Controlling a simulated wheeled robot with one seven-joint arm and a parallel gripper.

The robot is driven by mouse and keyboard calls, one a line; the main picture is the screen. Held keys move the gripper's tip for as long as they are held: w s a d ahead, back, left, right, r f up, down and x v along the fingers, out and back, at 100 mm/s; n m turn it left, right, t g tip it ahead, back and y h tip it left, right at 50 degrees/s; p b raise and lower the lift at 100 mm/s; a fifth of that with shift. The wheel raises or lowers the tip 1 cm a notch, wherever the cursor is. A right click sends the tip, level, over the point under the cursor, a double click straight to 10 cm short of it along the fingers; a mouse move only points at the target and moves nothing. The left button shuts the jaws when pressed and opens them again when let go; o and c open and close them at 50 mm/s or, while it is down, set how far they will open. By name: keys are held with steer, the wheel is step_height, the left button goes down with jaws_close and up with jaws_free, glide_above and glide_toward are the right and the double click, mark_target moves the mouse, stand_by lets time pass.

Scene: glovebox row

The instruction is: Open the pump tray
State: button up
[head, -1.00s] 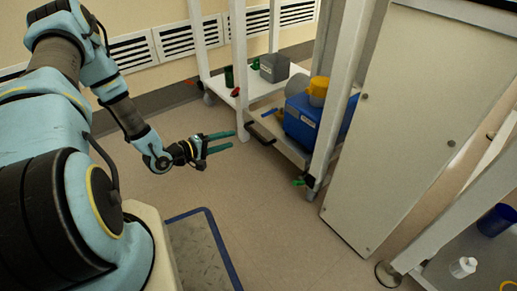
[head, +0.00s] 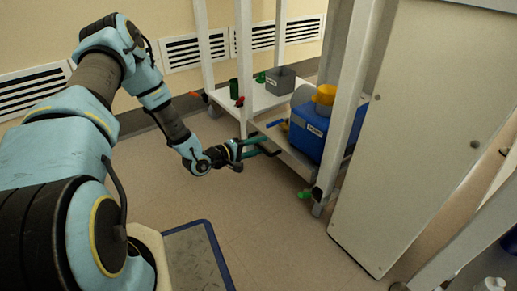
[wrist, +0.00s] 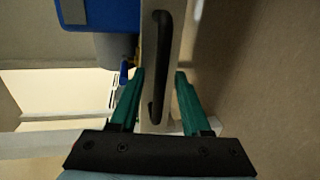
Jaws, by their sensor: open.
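The pump tray (head: 287,152) is a low pale shelf under the frame, carrying a blue pump box (head: 309,131) with a yellow top. Its black bar handle (head: 270,152) is on the front edge. In the wrist view the handle (wrist: 161,60) runs up the pale front face (wrist: 152,128) of the tray, between the two green fingers. My gripper (head: 262,146) is open at the handle; it also shows in the wrist view (wrist: 160,95) with one finger on each side of the tray front. I cannot tell whether the fingers touch it.
A white shelf (head: 258,98) with a grey bin (head: 280,79) and a green cup (head: 233,86) is to the left. White posts (head: 345,100) and a large pale panel (head: 420,130) stand right of the tray. The floor (head: 265,215) in front is clear.

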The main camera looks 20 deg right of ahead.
steer(key=shift+c, duration=0.3)
jaws_close()
stand_by(1.1)
